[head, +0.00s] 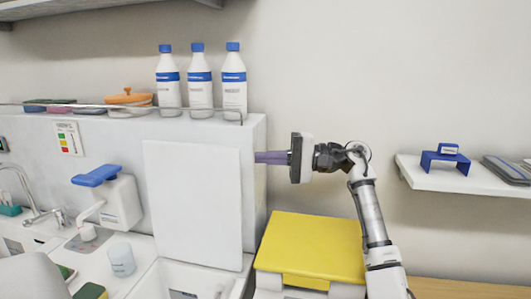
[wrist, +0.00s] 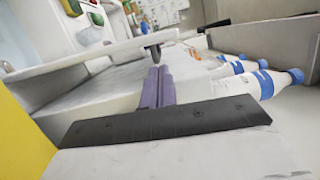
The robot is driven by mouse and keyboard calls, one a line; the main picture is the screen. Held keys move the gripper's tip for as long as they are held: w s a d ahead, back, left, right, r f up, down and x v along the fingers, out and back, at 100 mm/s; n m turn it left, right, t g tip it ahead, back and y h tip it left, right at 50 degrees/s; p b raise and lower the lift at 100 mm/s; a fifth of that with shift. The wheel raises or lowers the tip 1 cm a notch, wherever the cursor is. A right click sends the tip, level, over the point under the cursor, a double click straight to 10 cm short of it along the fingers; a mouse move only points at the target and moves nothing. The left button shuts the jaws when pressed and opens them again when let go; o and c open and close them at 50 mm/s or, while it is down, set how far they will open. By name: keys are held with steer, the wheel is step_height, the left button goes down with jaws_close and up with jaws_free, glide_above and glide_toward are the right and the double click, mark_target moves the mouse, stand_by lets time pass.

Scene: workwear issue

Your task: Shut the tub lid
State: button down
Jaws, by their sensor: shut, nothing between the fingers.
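The tub lid (head: 195,205) is a plain white panel standing upright, open, above the white tub (head: 228,291) at the bottom of the head view. The wrist view shows what looks like the lid (wrist: 85,58) nearly edge-on, to the upper left of the fingertips. My gripper (head: 259,157) has purple fingers pointing left, beside the right end of the white ledge unit and to the right of the lid's upper part. In the wrist view its fingers (wrist: 155,75) are shut together and empty. Whether the fingertips touch anything is unclear. The tub's inside is mostly out of view.
A yellow lid (head: 312,244) covers a box below my arm. Several white bottles with blue caps (head: 199,90) and an orange-lidded pot (head: 129,98) stand on the ledge (head: 255,130). A dispenser (head: 121,203) and cup (head: 121,260) are left of the lid. A shelf (head: 455,181) is right.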

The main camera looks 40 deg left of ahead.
mark_target(235, 158)
steer(key=shift+p+x, duration=1.35)
steer(key=shift+x, duration=2.35)
steer(key=shift+s+f, duration=0.1)
